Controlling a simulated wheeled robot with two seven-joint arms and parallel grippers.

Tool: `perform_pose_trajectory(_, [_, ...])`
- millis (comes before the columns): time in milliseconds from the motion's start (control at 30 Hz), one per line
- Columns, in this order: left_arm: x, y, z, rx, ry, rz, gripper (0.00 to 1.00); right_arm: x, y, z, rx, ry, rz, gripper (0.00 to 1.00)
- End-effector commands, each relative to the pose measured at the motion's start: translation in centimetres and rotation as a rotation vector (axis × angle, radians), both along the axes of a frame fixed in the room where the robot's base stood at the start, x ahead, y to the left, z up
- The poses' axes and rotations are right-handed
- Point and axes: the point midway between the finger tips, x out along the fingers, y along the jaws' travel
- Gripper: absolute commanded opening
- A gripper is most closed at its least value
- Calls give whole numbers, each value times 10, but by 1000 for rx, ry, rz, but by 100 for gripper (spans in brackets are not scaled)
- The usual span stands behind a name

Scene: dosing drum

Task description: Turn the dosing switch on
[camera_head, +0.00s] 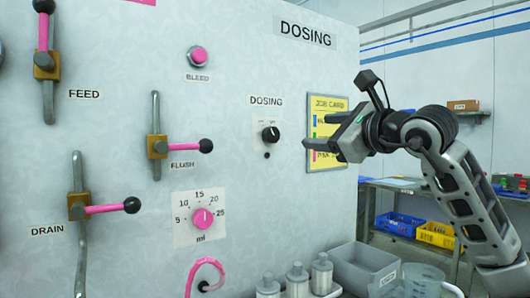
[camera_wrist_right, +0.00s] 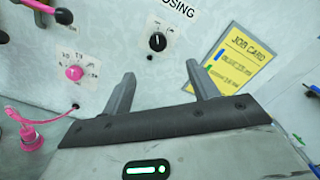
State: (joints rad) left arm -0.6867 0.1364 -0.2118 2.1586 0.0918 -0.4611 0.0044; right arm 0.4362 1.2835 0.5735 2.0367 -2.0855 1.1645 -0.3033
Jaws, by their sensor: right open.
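The dosing switch (camera_head: 270,134) is a small black rotary knob under the DOSING label on the grey panel (camera_head: 310,200). It also shows in the right wrist view (camera_wrist_right: 158,42), just beyond my fingertips. A light mark on it points roughly up; the tiny lettering above is too small to read. A small dark dot (camera_head: 267,155) sits below it. My right gripper (camera_head: 318,130) is open and empty, to the right of the knob and apart from it. In the wrist view the gripper's two fingers (camera_wrist_right: 160,76) point toward the panel, the knob between them. My left gripper is out of view.
A yellow job card (camera_head: 327,103) is on the panel behind my right gripper. FEED, FLUSH and DRAIN levers (camera_head: 190,147), a BLEED button (camera_head: 198,56) and a pink dial (camera_head: 203,219) are left of the knob. Bottles (camera_head: 297,280) and a grey bin (camera_head: 365,268) stand below.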

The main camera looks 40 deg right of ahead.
Motion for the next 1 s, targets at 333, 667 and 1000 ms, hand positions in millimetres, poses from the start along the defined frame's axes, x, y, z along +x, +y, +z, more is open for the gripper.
perform_pose_trajectory(333, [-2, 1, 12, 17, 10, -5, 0, 34, -4, -3, 2, 5, 0, 59])
perform_pose_trajectory(667, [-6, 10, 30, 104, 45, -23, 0, 104, -11, 1, 8, -1, 4, 59])
perform_pose_trajectory(1000, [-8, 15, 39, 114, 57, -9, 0, 153, -17, -7, 4, 1, 3, 59])
